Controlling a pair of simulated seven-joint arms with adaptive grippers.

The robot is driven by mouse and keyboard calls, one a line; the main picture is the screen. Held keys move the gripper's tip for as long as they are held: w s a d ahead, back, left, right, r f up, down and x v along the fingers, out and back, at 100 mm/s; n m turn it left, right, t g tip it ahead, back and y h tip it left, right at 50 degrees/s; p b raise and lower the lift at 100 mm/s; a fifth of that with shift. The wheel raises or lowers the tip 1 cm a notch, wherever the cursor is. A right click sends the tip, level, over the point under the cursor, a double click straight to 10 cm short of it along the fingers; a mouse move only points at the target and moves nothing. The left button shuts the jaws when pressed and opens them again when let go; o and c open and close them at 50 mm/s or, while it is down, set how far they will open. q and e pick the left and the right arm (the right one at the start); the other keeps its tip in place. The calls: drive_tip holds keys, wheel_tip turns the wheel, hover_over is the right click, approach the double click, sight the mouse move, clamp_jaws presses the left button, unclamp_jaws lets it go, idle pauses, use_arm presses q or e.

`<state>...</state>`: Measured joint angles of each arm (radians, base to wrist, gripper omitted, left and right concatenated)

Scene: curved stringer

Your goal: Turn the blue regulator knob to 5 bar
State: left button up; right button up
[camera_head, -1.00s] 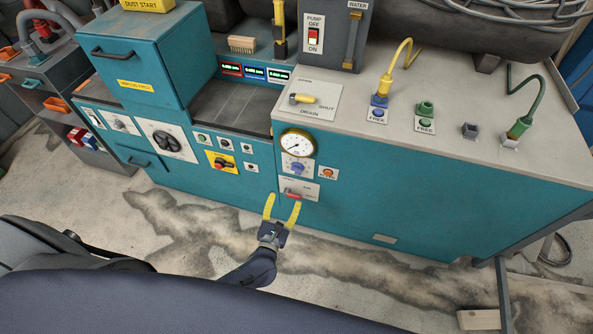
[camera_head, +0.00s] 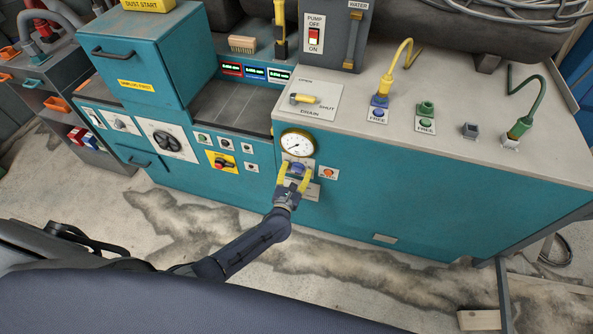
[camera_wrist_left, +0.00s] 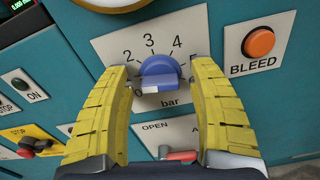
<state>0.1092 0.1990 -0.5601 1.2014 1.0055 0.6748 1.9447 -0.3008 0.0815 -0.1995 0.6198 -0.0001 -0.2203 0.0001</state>
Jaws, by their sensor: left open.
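The blue regulator knob (camera_head: 298,168) is on a white scale plate on the teal cabinet front, just below the round gauge (camera_head: 297,144). My left gripper (camera_head: 295,175) is open, with its yellow fingers on either side of the knob. In the left wrist view the knob (camera_wrist_left: 158,68) sits between the fingers (camera_wrist_left: 162,72), with gaps on both sides. The scale's 2, 3, 4 and 5 show around it, and a 0 shows at its lower left. A white mark on the knob's lower left lies near the 0. My right gripper is not in view.
An orange BLEED button (camera_wrist_left: 259,42) is right of the scale plate. A red-handled lever (camera_wrist_left: 180,156) on an OPEN plate sits just below the knob. A yellow drain handle (camera_head: 305,99) lies on the cabinet top. The teal front to the right is mostly clear.

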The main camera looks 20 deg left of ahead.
use_arm(q)
drive_tip(key=shift+w, duration=0.1)
drive_tip(key=shift+c, duration=0.4)
clamp_jaws()
idle(0.3)
